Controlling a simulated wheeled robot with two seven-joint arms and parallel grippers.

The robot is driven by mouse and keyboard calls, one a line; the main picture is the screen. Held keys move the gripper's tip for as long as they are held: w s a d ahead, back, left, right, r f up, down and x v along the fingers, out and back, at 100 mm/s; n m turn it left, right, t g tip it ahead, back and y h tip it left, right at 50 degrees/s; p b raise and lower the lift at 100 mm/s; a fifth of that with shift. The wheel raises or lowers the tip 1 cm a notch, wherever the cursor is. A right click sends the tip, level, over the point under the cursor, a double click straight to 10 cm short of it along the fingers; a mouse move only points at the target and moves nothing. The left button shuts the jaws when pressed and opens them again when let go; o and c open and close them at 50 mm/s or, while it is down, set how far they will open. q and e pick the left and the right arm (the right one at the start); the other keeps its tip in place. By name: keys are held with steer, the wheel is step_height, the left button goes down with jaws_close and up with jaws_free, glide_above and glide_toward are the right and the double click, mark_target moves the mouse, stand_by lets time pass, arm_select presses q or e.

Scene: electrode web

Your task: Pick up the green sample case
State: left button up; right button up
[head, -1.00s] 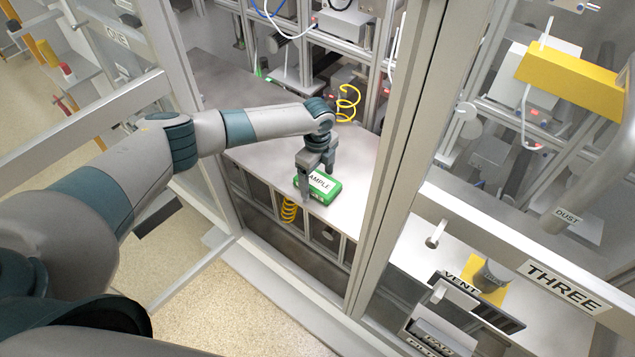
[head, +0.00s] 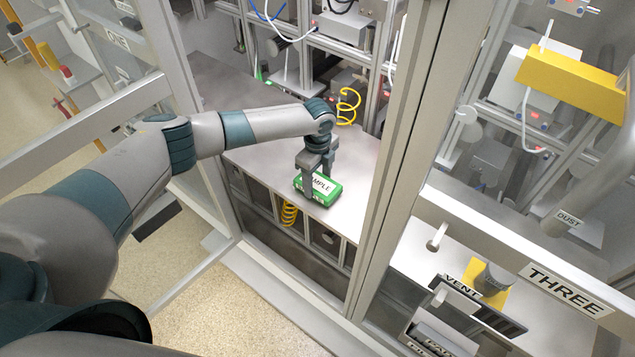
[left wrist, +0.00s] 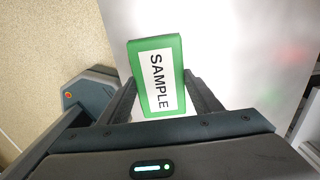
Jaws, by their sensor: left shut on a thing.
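The green sample case (head: 329,198) has a white label reading SAMPLE. It is at the front edge of the grey metal worktop inside the open bay. My left gripper (head: 318,180) reaches down over it and is shut on it, with a finger on each side. In the left wrist view the case (left wrist: 174,52) sits between the two fingers of the left gripper (left wrist: 160,92), its label facing the camera. I cannot tell whether the case touches the worktop or is slightly above it. My right gripper is not in view.
The worktop (head: 262,155) is bare around the case. A frame post (head: 395,160) stands close on the right, and another post (head: 178,60) on the left beside my arm. A yellow coiled hose (head: 348,105) and equipment racks are behind. A panel marked THREE (head: 565,290) is at the right.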

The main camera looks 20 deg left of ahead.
mark_target(318, 182)
arm_select(q)
steer(key=shift+r, duration=0.35)
step_height(318, 182, up, 3)
steer(key=shift+f+b, duration=0.2)
steer(key=shift+b, duration=0.8)
steer(key=d+r+b, duration=0.2)
steer(key=d+r, duration=0.1)
steer(key=d, duration=0.2)
steer(key=s+d+r+b, duration=0.1)
steer(key=d+r+b, duration=0.1)
steer(key=d+r, duration=0.2)
steer(key=d, duration=0.2)
steer(key=shift+d, duration=0.3)
steer(key=shift+s, duration=0.15)
